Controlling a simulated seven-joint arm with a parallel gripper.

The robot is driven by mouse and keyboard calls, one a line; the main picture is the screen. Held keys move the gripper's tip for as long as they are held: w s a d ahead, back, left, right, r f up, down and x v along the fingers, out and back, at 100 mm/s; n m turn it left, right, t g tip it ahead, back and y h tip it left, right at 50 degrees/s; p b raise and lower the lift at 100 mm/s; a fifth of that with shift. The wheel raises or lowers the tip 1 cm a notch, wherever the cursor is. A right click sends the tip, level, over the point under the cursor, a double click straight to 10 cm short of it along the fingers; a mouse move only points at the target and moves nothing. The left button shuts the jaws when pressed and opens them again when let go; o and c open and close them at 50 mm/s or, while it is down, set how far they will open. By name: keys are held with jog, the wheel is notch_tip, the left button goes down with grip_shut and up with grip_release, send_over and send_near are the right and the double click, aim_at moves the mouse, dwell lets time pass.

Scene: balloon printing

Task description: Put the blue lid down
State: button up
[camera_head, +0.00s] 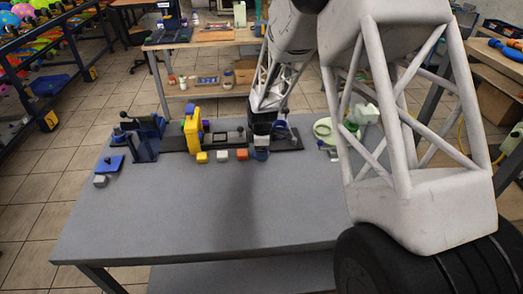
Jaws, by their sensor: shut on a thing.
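My gripper (262,144) is the dark end of the arm, pointing down over the back part of the grey table. It is shut on a small blue piece, which I take for the blue lid (261,155), at its lower end. The fingers are too small and dark to make out. A blue ring-shaped thing (281,127) is just right of the gripper.
A yellow and blue device (192,130) and a dark blue stand (143,140) are left of the row. A blue plate (110,164) lies farther left. The front of the grey table (180,215) is clear.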

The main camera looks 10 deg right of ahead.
jog(key=shift+f, duration=0.15)
jog(key=o, duration=0.9)
notch_tip(320, 180, up, 12)
jog(key=shift+r, duration=0.15)
dwell(0.8)
